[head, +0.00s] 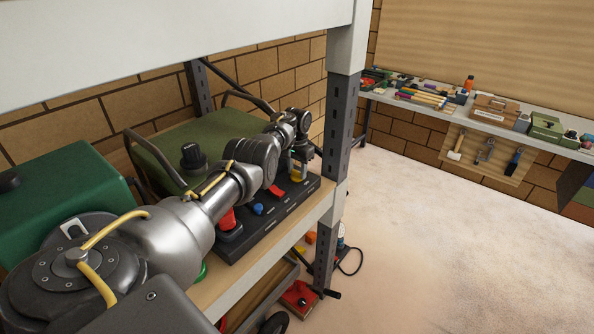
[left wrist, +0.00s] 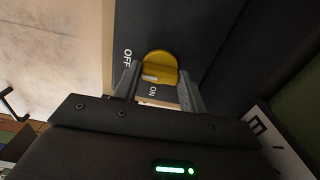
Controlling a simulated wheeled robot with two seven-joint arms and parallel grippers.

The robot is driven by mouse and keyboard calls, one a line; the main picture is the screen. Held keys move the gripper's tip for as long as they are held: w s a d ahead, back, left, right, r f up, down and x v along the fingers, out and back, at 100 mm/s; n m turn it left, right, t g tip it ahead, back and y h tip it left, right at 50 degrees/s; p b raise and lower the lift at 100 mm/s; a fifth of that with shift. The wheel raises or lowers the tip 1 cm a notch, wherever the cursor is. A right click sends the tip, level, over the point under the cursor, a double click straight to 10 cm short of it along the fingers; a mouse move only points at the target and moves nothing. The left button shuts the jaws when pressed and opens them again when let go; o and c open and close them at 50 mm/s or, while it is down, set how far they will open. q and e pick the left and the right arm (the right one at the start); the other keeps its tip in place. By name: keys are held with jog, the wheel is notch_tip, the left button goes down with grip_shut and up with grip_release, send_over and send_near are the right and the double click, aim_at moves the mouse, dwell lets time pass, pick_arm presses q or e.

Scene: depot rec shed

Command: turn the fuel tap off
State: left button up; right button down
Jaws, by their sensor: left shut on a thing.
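The fuel tap is a round yellow knob (left wrist: 160,62) on a dark panel in the left wrist view. White OFF and ON lettering stands beside it, and a white mark on its lower left side lies near the ON lettering. My left gripper (left wrist: 159,72) has one finger on each side of the knob and is shut on it. In the head view the left gripper (head: 299,158) reaches down to the far end of the black control panel (head: 278,214), where a bit of yellow shows under it. My right gripper is not in view.
The panel also carries a red knob (head: 228,219), a blue knob (head: 258,209) and a red switch (head: 276,190). It sits on a shelf beside a green housing (head: 215,143) with a dark handle. A grey shelf post (head: 341,125) stands close to the right of my gripper.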

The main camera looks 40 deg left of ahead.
aim_at(297, 171)
pick_arm(q)
jog(key=shift+r+m, duration=0.1)
jog(key=shift+m, duration=0.3)
jog(key=o, duration=1)
notch_tip(297, 171, up, 6)
jog(key=p, duration=0.6)
jog(key=shift+r+p, duration=0.2)
jog(key=shift+p, duration=0.1)
jog(key=shift+r, duration=2.1)
